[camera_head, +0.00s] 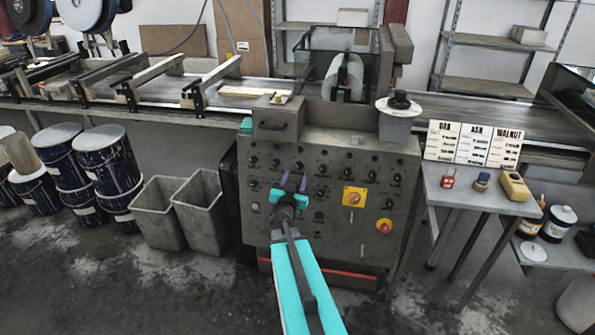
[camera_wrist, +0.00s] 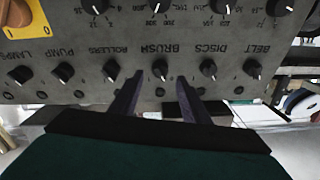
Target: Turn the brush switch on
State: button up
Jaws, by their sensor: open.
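The brush switch (camera_wrist: 160,68) is a small black rotary knob with a white pointer mark, in a row of similar knobs on the grey control panel (camera_head: 335,240). The wrist view shows the panel upside down, with the BRUSH label right above this knob in the picture. My gripper (camera_wrist: 160,82) is open, with one dark finger on each side of the brush knob. No contact with the knob can be made out. In the head view my gripper (camera_head: 294,175) is in front of the panel's upper left part, with its purple fingers pointing up at the knob rows.
Neighbouring knobs are the rollers switch (camera_wrist: 110,70) and the discs switch (camera_wrist: 208,66), close on either side. The panel also carries a yellow rotary switch (camera_head: 354,197) and a red emergency button (camera_head: 384,226). Grey bins (camera_head: 157,215) stand left; a small table (camera_head: 480,195) stands right.

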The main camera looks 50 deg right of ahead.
aim_at(298, 168)
jog(key=shift+x, duration=2.05)
jog(key=shift+c, duration=0.4)
jog(key=c, duration=1)
